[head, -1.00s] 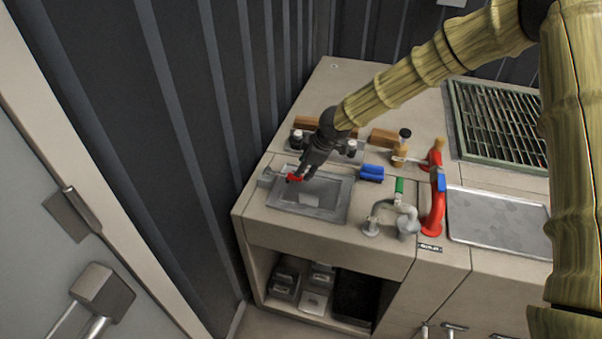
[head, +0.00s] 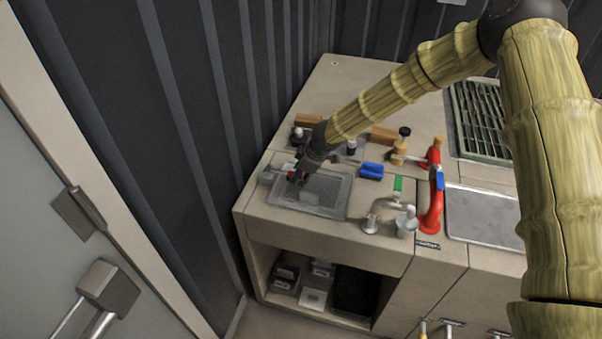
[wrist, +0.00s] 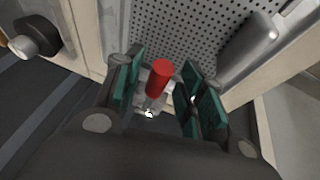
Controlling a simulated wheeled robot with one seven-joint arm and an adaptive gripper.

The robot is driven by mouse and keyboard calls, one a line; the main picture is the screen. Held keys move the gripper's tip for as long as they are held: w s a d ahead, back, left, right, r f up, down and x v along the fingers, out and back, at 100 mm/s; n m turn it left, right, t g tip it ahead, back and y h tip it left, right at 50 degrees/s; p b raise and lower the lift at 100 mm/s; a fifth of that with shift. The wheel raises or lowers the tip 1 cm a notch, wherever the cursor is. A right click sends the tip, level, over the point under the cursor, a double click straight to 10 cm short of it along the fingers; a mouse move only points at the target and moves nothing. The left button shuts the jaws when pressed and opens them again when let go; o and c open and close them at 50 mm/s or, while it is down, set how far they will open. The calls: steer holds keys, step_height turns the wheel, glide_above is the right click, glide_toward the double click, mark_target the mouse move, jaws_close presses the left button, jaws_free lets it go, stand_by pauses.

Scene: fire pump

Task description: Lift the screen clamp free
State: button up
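The screen clamp has a red handle (wrist: 160,78) on a small bright metal foot (wrist: 150,105), at the left edge of the perforated screen (wrist: 190,38). In the wrist view, the handle stands between the green-padded fingers of my gripper (wrist: 165,92), with a visible gap on each side. My gripper is open around the handle and holds nothing. In the head view, my gripper (head: 299,178) is low over the left part of the basin, and only a bit of red shows beside the fingers. The fingers partly hide the clamp there.
A blue brush-like block (head: 371,171) lies right of the basin rim (head: 345,207). A grey pipe fitting (head: 385,210) and a red pipe (head: 432,205) stand farther right. Bottles (head: 299,135) stand behind the basin. A dark ribbed wall (head: 215,120) is close on the left.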

jaws_close()
steer(key=shift+r, duration=0.15)
